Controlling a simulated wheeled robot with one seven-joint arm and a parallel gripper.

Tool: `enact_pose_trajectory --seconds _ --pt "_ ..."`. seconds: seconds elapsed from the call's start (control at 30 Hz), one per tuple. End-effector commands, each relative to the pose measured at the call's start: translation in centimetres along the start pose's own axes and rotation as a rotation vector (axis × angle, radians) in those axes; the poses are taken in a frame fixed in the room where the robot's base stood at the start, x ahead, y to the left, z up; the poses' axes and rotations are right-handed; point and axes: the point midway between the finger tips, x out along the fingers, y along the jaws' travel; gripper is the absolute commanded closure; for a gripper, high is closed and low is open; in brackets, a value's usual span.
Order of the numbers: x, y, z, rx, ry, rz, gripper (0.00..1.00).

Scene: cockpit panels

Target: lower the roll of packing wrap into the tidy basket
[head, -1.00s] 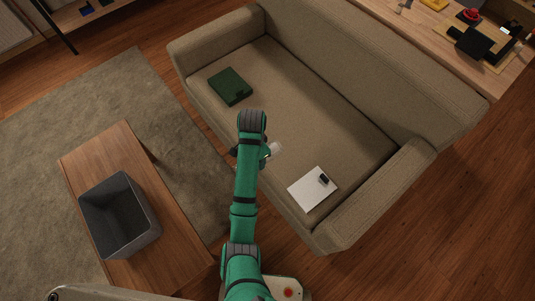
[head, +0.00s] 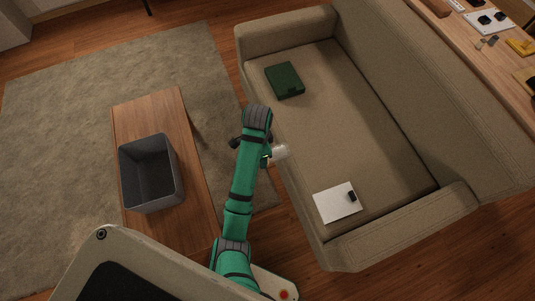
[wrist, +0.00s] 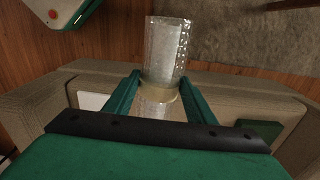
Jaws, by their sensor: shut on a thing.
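The roll of packing wrap (wrist: 165,52) is a clear, bubbly cylinder. My gripper (wrist: 158,97) is shut on it in the wrist view, with a green finger on each side and the roll sticking out past the fingertips. In the head view the roll (head: 279,152) shows as a pale shape beside my gripper (head: 266,156), which my arm partly hides, over the sofa's front edge. The tidy basket (head: 163,198) is a dark grey, open box on the wooden low table, left of my gripper and apart from it. Its visible inside looks empty.
The low table (head: 195,215) stands on a grey rug (head: 60,120). The beige sofa (head: 345,120) is on the right, with a green folded item (head: 285,80) and a white sheet (head: 335,203) bearing a small dark object. A cluttered desk (head: 480,60) runs behind it.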

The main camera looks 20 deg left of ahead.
Motion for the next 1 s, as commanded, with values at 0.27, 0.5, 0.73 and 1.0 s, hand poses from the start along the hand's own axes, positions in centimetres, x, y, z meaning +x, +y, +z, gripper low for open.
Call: enact_pose_trajectory --seconds 0.27,0.5,0.73,1.0 --pt "-0.6 -1.3 4.3 -0.005 -0.003 -0.001 0.72" --pt "-1.0 -2.4 8.1 -0.005 -0.002 0.0 0.72" --pt "-1.3 -3.5 11.8 -0.003 -0.001 0.001 0.72" --pt "-1.7 -4.9 16.2 -0.003 -0.001 0.0 0.72"
